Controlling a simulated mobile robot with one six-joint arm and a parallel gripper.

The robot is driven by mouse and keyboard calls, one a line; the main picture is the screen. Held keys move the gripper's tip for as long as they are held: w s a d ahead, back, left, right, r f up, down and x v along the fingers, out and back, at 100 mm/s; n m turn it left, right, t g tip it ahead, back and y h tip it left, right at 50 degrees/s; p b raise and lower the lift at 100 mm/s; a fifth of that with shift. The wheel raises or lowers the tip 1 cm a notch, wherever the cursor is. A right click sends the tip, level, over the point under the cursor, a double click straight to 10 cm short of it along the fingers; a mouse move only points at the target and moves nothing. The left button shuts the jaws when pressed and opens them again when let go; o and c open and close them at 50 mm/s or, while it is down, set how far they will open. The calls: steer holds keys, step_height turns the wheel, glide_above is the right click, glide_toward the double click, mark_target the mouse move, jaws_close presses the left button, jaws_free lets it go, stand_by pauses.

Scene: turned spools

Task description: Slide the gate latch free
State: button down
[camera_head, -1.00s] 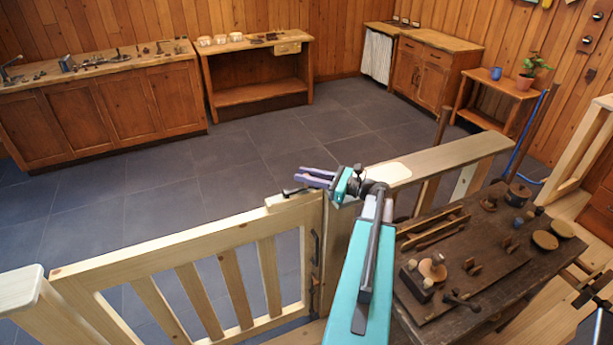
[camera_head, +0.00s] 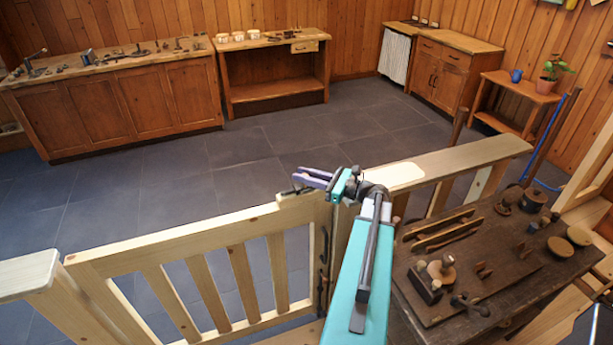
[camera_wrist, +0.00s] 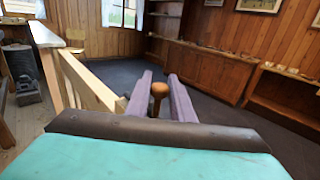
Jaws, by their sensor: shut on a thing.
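The pale wooden gate (camera_head: 205,240) stands closed or nearly so in the head view. A small dark latch part (camera_head: 287,193) shows at the right end of its top rail. My gripper (camera_head: 306,177), with purple fingers, is just above that end. In the wrist view the fingers (camera_wrist: 160,95) are shut on a brown latch knob (camera_wrist: 159,89), which sits between them. How far the latch bar has slid is hard to tell, as my gripper and arm cover part of it.
A dark workbench (camera_head: 480,325) with turned wooden parts is close on the right. A pale-topped railing (camera_head: 465,155) runs right from the gate. A pale post (camera_head: 28,272) stands at the gate's left. Beyond the gate, the grey tiled floor (camera_head: 215,165) is open.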

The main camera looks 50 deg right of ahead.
steer(key=shift+w+a, duration=0.1)
steer(key=shift+a, duration=0.25)
steer(key=c, duration=1.5)
jaws_free()
steer(key=shift+a, duration=0.1)
steer(key=shift+c, duration=0.2)
steer(key=shift+d, duration=0.25)
steer(key=shift+s+d, duration=0.2)
steer(key=shift+s, duration=0.35)
steer(key=b+v, duration=0.4)
steer(key=v, duration=0.8)
steer(key=shift+s, duration=0.35)
steer(key=shift+f, duration=0.1)
